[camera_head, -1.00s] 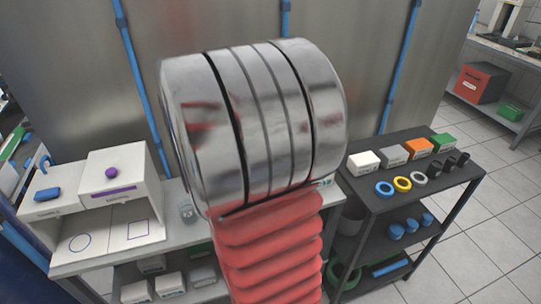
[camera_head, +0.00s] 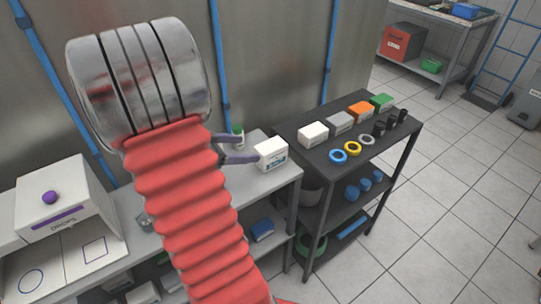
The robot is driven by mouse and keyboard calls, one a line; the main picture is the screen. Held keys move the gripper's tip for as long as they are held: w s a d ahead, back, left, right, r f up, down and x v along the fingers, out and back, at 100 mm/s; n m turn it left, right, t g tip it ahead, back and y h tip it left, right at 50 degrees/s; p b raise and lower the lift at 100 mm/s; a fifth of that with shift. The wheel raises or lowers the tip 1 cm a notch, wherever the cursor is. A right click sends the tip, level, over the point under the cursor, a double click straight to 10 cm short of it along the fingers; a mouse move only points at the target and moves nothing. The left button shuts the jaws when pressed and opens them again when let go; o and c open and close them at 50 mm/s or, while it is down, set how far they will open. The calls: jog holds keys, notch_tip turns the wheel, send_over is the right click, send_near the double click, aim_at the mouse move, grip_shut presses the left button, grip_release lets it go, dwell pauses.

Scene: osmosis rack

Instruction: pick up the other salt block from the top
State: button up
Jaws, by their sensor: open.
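A white block (camera_head: 313,135) sits on the top of the dark rack, at the left end of a row of coloured blocks. Another white block (camera_head: 271,153), with a blue-marked label, is at the right end of the grey bench. I cannot read which is a salt block. My gripper (camera_head: 247,147) is open, with its two purple-grey fingers pointing right. The lower fingertip is beside or partly behind the labelled block; I cannot tell if they touch. The white block on the rack is farther right, apart from my fingers. My red-sleeved arm hides part of the bench.
The dark rack (camera_head: 350,160) also carries grey, orange and green blocks, several rings and black pieces on top. A green-capped bottle (camera_head: 238,131) stands by my upper finger. A white box with a purple knob (camera_head: 50,197) is at left.

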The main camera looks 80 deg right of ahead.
aim_at(264, 149)
jog(key=x, duration=0.7)
jog(key=shift+s+d+f, duration=0.1)
jog(key=shift+f+x, duration=0.2)
jog(key=shift+x, duration=2.45)
jog(key=shift+c, duration=0.3)
grip_shut()
jog(key=shift+w+r, duration=0.1)
jog(key=shift+w, duration=0.15)
